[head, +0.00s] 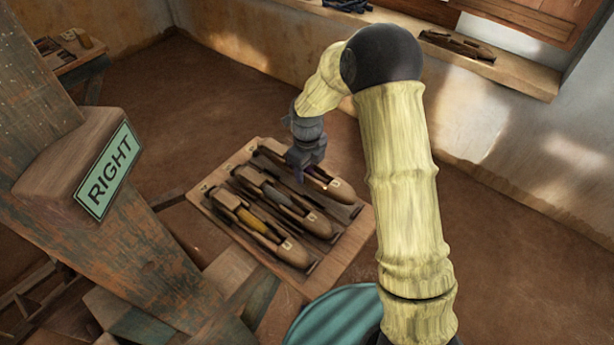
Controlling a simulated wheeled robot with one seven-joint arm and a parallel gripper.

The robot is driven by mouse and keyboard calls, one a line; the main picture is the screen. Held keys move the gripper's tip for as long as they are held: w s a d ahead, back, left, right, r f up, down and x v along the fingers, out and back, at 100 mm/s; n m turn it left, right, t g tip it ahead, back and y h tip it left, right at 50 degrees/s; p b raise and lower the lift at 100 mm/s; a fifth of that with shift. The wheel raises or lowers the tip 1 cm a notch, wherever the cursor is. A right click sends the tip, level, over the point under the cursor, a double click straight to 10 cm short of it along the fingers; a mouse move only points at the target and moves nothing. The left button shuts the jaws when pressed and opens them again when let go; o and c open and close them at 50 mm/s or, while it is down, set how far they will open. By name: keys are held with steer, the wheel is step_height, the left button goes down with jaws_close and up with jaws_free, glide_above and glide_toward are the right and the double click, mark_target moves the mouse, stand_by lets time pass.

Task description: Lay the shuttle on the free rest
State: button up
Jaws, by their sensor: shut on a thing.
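A wooden rack board (346,262) stands low in the middle of the head view with three shuttles side by side on or over it. The front shuttle (290,252) carries yellow yarn. The middle shuttle (316,222) carries grey yarn. The far shuttle (339,187) shows a bit of purple by my jaws. My gripper (303,171) points down at the far shuttle and is shut on it. The fingertips are partly hidden. The far shuttle lies roughly level with its neighbours; whether it touches its rest, I cannot tell.
A wooden loom post with a green RIGHT sign (108,170) stands at the left, near the rack. Another shuttle (458,45) lies on the window ledge (510,66) at the back right. A small table (85,60) with items stands at the far left. Earthen floor is clear right of the rack.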

steer(key=shift+f, duration=1.8)
steer(key=shift+f, duration=0.1)
steer(key=o, duration=1.2)
step_height(320, 180, up, 12)
steer(key=shift+r, duration=0.15)
